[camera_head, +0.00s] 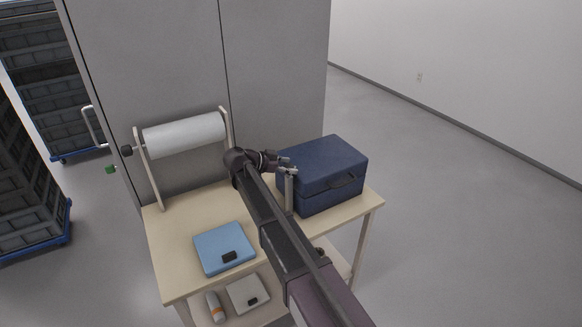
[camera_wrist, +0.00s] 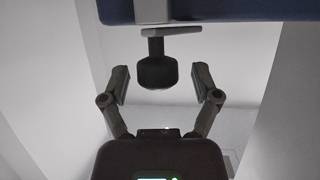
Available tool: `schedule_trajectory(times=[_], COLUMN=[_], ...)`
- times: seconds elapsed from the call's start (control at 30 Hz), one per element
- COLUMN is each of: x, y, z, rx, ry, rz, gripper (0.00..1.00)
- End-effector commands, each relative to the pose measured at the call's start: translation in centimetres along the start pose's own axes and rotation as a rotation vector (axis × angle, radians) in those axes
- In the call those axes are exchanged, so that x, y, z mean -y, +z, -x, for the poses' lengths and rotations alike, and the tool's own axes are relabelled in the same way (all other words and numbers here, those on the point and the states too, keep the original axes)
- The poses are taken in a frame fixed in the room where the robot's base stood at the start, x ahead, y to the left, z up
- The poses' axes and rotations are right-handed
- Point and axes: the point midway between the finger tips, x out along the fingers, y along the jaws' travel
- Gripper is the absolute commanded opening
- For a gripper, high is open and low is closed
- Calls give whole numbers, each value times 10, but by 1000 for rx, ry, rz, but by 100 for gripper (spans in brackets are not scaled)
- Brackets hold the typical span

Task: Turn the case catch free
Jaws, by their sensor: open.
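A dark blue case (camera_head: 330,170) with a dark handle stands closed at the right end of the wooden table. Its blue edge (camera_wrist: 255,10) shows at the top of the wrist view. There a pale grey catch bar (camera_wrist: 180,32) lies against the case, with a dark knob (camera_wrist: 157,71) sticking out from it. My gripper (camera_wrist: 161,80) is open, with one finger on each side of the knob. Gaps show between the fingers and the knob. In the head view my gripper (camera_head: 287,164) is at the left side of the case, and the knob cannot be made out.
A light blue flat box (camera_head: 224,248) lies on the table (camera_head: 180,270) to the left. A white paper roll (camera_head: 184,134) on a wooden stand is behind it. A grey upright piece (camera_head: 289,192) stands beside the case. Grey cabinets (camera_head: 275,70) close off the back.

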Motion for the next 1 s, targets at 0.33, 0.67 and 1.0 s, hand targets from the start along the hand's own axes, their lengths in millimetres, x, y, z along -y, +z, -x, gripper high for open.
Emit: schedule_trajectory(times=[0.33,0.67,1.0], x=[0,0,1], y=[0,0,2], z=[1,1,3], rx=[0,1,2], ry=[-1,-3,-16], rz=[0,1,6], gripper=[2,0,0])
